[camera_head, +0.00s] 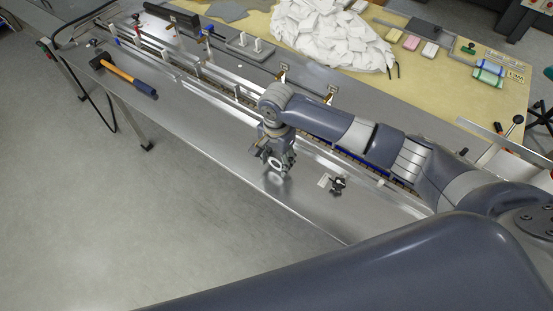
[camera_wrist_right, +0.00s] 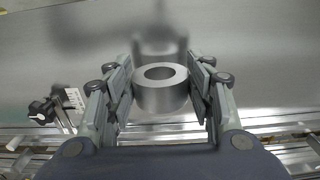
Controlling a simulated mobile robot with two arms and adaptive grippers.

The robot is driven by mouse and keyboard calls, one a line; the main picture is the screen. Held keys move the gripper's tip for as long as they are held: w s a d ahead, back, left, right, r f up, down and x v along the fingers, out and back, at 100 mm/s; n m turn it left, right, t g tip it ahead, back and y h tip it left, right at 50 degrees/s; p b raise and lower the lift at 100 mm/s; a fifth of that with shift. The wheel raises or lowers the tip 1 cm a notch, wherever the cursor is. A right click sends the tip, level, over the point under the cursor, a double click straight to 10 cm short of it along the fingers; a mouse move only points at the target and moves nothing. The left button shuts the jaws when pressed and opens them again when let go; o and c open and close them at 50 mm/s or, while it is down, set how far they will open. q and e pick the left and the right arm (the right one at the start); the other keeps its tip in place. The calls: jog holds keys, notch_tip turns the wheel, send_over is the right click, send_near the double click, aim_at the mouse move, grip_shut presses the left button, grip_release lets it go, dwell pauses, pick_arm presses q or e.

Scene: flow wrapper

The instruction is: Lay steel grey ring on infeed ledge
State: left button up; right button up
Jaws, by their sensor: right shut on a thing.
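The steel grey ring (camera_wrist_right: 161,98) is a short thick cylinder with a round hole. It sits between the fingertips of my right gripper (camera_wrist_right: 161,92), which is shut on it in the right wrist view. In the head view the ring (camera_head: 275,165) shows as a small pale circle at the tip of my right gripper (camera_head: 277,160). The bare steel ledge (camera_head: 230,150) lies below, along the front of the machine. From these views I cannot tell whether the ring touches the ledge. My left gripper is not in view.
A black knob with a small scale (camera_head: 338,185) stands on the ledge right of my gripper. A hammer (camera_head: 125,75) lies far left. A rail channel (camera_head: 215,85) runs behind. A heap of white packets (camera_head: 330,35) is at the back. Ledge between hammer and gripper is clear.

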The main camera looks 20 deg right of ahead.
jog(key=shift+f, duration=0.6)
jog(key=o, duration=1.2)
jog(key=shift+c, duration=0.2)
jog(key=shift+r, duration=0.2)
notch_tip(320, 180, up, 12)
jog(key=shift+f, duration=0.2)
